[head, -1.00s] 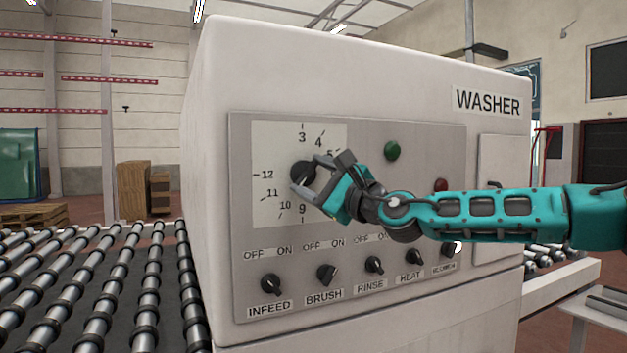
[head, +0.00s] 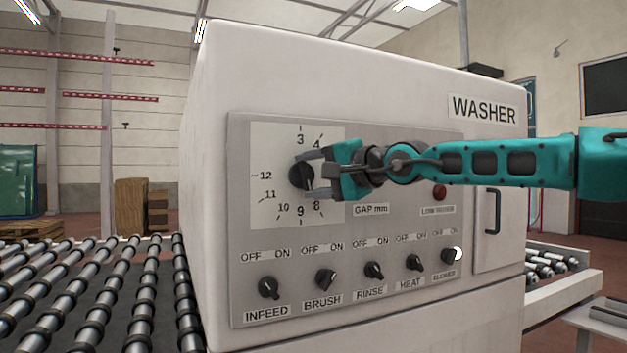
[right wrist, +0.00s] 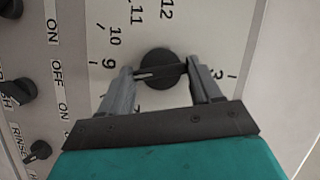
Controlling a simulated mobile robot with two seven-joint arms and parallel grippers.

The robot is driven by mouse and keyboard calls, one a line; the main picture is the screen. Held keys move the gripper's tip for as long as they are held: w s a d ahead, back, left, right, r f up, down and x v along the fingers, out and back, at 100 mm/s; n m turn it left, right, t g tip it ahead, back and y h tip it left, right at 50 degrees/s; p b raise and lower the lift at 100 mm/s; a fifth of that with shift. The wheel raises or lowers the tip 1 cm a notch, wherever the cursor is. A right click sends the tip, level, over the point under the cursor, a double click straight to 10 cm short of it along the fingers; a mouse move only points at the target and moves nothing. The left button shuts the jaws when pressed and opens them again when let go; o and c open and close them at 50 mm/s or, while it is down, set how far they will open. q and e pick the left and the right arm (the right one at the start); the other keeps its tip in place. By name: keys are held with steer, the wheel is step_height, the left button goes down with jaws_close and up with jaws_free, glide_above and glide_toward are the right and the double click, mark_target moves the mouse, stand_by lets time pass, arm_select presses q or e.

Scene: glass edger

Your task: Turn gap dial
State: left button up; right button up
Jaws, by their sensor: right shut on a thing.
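The gap dial is a round black knob (head: 301,176) on a pale scale plate (head: 262,205) with printed numbers, on the washer's front panel. It also shows in the right wrist view (right wrist: 160,68), with a raised grip bar and a light pointer line across it. My right gripper (head: 311,177) comes in from the right, its two fingers on either side of the knob and shut on it. In the right wrist view the fingers (right wrist: 162,70) straddle the knob, and the pointer line lies towards the 9 side. The gripper hides the scale's right-hand numbers in the head view. My left gripper is not in view.
Below the dial is a row of several black switches, such as the infeed switch (head: 268,288) and brush switch (head: 326,279). A red button (head: 438,191) sits right of the dial, under my arm. A roller conveyor (head: 90,290) runs at the left.

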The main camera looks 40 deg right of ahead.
steer(key=n, duration=0.1)
steer(key=n+g+h+p, duration=0.1)
steer(key=n, duration=0.1)
steer(key=shift+r, duration=0.25)
steer(key=n+p, duration=0.1)
steer(key=n+g+h, duration=0.1)
steer(key=n, duration=0.1)
steer(key=shift+a+r+g+p, duration=0.15)
steer(key=shift+g+p, duration=0.15)
steer(key=shift+p, duration=0.1)
steer(key=n+h, duration=0.1)
steer(key=n, duration=0.1)
steer(key=shift+w+a+n+g+h+p, duration=0.1)
steer(key=shift+n+g+h+p, duration=0.3)
steer(key=shift+a+n+h, duration=0.1)
steer(key=shift+n+h, duration=0.6)
steer(key=shift+n, duration=0.2)
steer(key=shift+g, duration=0.3)
steer(key=o, duration=1)
steer(key=shift+o, duration=0.3)
